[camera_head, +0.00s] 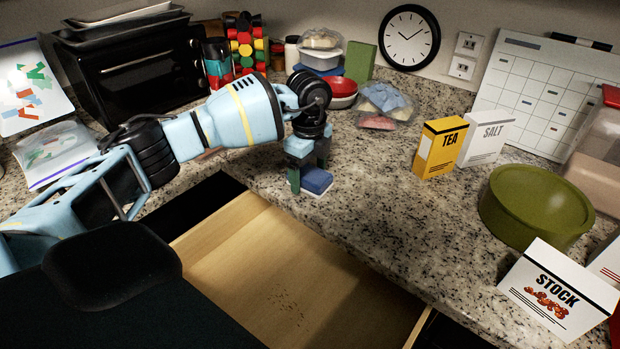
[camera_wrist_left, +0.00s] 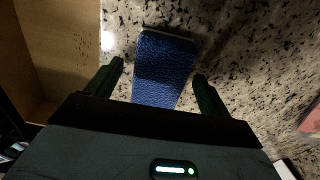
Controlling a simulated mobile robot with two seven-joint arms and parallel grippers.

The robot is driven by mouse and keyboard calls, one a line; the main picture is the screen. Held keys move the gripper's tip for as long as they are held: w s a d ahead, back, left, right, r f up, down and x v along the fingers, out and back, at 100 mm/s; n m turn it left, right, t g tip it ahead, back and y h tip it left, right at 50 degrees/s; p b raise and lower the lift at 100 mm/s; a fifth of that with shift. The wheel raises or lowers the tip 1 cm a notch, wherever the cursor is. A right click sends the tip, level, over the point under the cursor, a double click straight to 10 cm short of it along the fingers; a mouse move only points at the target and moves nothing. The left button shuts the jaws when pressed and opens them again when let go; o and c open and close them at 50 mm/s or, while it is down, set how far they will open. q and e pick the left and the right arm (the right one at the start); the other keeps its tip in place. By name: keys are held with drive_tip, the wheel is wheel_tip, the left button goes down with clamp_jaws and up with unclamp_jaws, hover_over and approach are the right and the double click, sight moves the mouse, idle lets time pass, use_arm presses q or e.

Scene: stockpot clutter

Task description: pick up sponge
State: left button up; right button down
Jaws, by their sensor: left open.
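The blue sponge (camera_head: 317,181) with a pale underside lies flat on the speckled counter near its front edge, beside the open drawer. In the left wrist view the sponge (camera_wrist_left: 163,68) lies between the two fingers of my left gripper (camera_wrist_left: 158,78), with its near end hidden by the gripper body. The fingers are apart, with a gap on each side of the sponge. In the head view my left gripper (camera_head: 308,178) points down at the sponge, and one green finger shows to its left. My right gripper is not in view.
An open wooden drawer (camera_head: 290,270) is just in front. A yellow tea box (camera_head: 439,148), a salt box (camera_head: 486,138), a green pot (camera_head: 535,207) and a stock box (camera_head: 557,292) stand to the right. Stacked bowls (camera_head: 341,92) and a bag (camera_head: 385,104) sit behind. The counter right of the sponge is clear.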

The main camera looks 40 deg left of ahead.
use_arm(q)
drive_tip(key=shift+c, duration=0.3)
drive_tip(key=c, duration=1)
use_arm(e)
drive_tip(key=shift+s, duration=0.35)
use_arm(q)
drive_tip(key=shift+r, duration=0.15)
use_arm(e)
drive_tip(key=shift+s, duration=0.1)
